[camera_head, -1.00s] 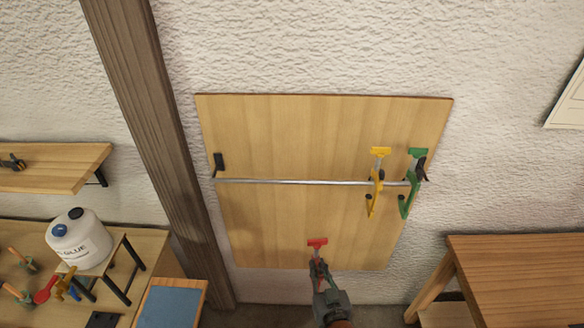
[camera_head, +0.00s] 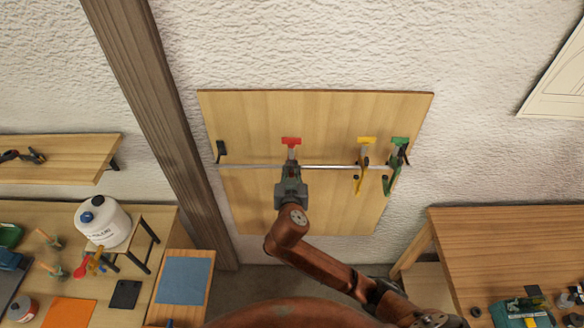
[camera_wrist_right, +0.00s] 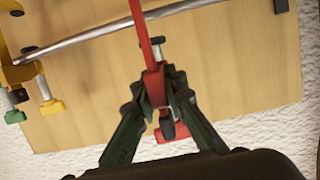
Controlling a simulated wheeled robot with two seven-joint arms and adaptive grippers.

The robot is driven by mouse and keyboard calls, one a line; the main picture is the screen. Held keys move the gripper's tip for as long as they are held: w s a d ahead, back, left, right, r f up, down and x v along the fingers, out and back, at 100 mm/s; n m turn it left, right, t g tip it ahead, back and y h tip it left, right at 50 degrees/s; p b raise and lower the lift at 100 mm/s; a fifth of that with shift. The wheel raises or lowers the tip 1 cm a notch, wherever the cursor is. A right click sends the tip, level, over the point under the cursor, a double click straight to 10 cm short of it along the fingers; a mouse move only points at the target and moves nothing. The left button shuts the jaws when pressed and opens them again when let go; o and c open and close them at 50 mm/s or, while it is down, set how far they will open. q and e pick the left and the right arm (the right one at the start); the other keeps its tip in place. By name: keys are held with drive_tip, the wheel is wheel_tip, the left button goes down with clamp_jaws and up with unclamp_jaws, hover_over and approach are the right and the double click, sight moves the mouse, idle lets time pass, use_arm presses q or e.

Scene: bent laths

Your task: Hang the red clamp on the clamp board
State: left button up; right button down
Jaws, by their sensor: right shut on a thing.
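The red clamp (camera_head: 291,141) is upright in front of the clamp board (camera_head: 250,118), its red head above the metal rail (camera_head: 318,167). My right gripper (camera_head: 291,180) is shut on the clamp; the wrist view also shows the gripper (camera_wrist_right: 160,98) closed around the red clamp (camera_wrist_right: 147,50). Whether the clamp touches the rail cannot be told. A yellow clamp (camera_head: 364,141) and a green clamp (camera_head: 399,142) hang on the rail to the right; the yellow clamp also shows in the wrist view (camera_wrist_right: 18,73). My left gripper is not in view.
A wooden post (camera_head: 172,130) stands left of the board. A workbench with a white glue bottle (camera_head: 104,222) is at lower left, and a wooden table (camera_head: 500,245) at lower right. The rail is free between its left black bracket (camera_head: 221,151) and the red clamp.

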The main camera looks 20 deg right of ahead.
drive_tip(key=w, duration=0.2)
drive_tip(key=w+d+b, duration=0.1)
drive_tip(key=w, duration=0.2)
drive_tip(key=w+d, duration=0.1)
drive_tip(key=w, duration=0.1)
drive_tip(key=shift+w+d+r, duration=0.1)
drive_tip(key=shift+w+d, duration=0.05)
drive_tip(key=shift+w, duration=0.2)
drive_tip(key=shift+w+f+b, duration=0.1)
drive_tip(key=shift+f+b, duration=0.25)
drive_tip(key=shift+b, duration=0.05)
drive_tip(key=shift+f+b, duration=2.05)
drive_tip(key=shift+f, duration=0.6)
